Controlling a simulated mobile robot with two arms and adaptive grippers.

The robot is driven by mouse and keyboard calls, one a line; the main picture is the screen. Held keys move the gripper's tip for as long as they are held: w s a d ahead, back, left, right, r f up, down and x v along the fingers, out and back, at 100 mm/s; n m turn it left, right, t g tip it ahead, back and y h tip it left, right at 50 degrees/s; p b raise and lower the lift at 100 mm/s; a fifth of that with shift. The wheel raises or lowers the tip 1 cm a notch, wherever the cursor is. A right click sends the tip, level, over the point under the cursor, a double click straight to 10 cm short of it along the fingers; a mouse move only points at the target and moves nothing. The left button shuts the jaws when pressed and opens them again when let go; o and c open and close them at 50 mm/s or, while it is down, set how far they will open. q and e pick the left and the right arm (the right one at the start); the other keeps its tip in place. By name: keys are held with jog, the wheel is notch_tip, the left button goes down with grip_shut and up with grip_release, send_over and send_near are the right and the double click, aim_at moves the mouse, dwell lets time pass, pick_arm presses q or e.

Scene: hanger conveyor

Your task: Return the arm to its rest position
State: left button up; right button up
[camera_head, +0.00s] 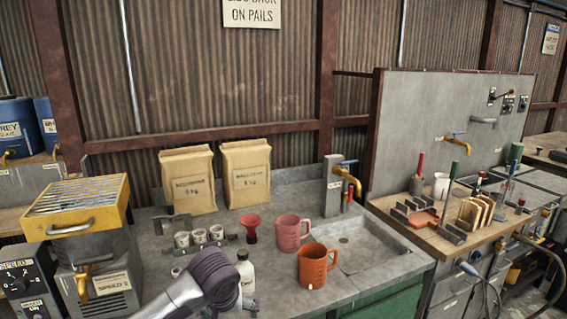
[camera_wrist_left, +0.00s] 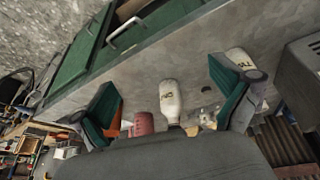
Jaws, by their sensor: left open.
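My left arm (camera_head: 212,280) comes in at the lower left of the head view, its wrist low over the front of the grey worktop (camera_head: 330,287). Its fingertips are hard to make out there. In the left wrist view my left gripper (camera_wrist_left: 166,92) is open, its two green-padded fingers wide apart. A white bottle (camera_wrist_left: 170,102) shows between the fingers, and nothing is gripped. My right gripper is not in view.
A white bottle (camera_head: 245,270) stands close beside my wrist. An orange mug (camera_head: 316,265), a pink mug (camera_head: 288,232) and a red funnel-shaped thing (camera_head: 252,228) stand to its right. A yellow-topped machine (camera_head: 92,205) is at left. Two paper bags (camera_head: 190,180) stand behind.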

pick_arm(q)
notch_tip(320, 180, down, 20)
jog(key=a+f+h, duration=0.1)
jog(key=a, duration=0.2)
jog(key=s+a+f+g, duration=0.1)
jog(key=s+a+f, duration=0.1)
jog(key=s+f, duration=0.45)
jog(key=s+a+f, duration=0.2)
jog(key=s+f, duration=0.2)
jog(key=f, duration=0.5)
jog(key=s+a+f+m+g, duration=0.1)
jog(key=s+a+f, duration=0.1)
jog(key=s+f, duration=0.65)
jog(key=s+a+f+m, duration=0.1)
jog(key=s+f, duration=0.4)
jog(key=s, duration=0.7)
jog(key=s+f+m, duration=0.1)
jog(key=s+f, duration=0.1)
jog(key=s, duration=0.7)
jog(key=s+a+f+g+y, duration=0.1)
jog(key=s+f, duration=0.1)
jog(key=s, duration=0.8)
jog(key=shift+s+a+f+m, duration=0.2)
jog(key=shift+f+m, duration=0.1)
jog(key=shift+m, duration=0.1)
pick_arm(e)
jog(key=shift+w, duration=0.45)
